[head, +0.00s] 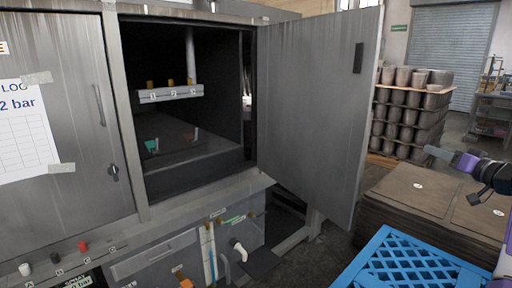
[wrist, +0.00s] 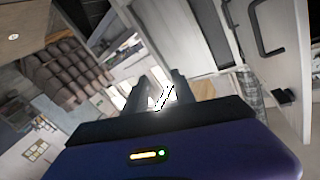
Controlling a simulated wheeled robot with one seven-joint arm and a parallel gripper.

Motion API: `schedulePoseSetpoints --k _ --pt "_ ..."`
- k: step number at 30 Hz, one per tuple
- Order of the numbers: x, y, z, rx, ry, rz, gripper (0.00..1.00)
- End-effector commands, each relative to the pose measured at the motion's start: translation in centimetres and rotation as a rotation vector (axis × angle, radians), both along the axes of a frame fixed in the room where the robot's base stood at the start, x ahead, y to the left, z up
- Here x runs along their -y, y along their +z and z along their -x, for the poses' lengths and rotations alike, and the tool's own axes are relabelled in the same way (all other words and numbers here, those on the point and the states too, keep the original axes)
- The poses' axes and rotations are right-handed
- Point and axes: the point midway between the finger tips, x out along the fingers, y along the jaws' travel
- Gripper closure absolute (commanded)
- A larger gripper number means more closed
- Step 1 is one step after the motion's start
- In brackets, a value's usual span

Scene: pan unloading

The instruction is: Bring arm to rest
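My gripper (head: 432,151) is at the right of the head view, over the stacked brown sheets and clear of the cabinet's open door (head: 312,115). In the wrist view its two dark fingers (wrist: 158,92) stand apart with a gap between them. Nothing is held between the fingers. My purple wrist housing fills the bottom of the wrist view. Most of my arm is outside the head view.
The grey cabinet (head: 192,205) stands open, with a numbered bar (head: 170,94) and small coloured parts inside. A blue lattice crate (head: 400,262) is at the lower right. Stacked brown sheets (head: 412,192) lie behind it. Stacked pots (head: 408,110) stand farther back.

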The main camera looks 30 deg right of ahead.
Motion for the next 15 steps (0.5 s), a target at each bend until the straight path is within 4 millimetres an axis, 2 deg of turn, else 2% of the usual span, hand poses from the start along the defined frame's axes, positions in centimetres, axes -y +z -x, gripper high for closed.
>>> schedulePoseSetpoints --k 1,6,11,15 --pt "-0.6 -2.4 -0.3 -0.012 -0.049 -0.016 0.68" --pt "-3.3 -9.0 -0.3 -0.032 -0.214 -0.029 0.68" --pt "-7.8 -13.9 0.4 -0.041 -0.315 -0.007 0.68" --pt "-12.8 -17.1 1.7 -0.041 -0.365 0.031 0.68"
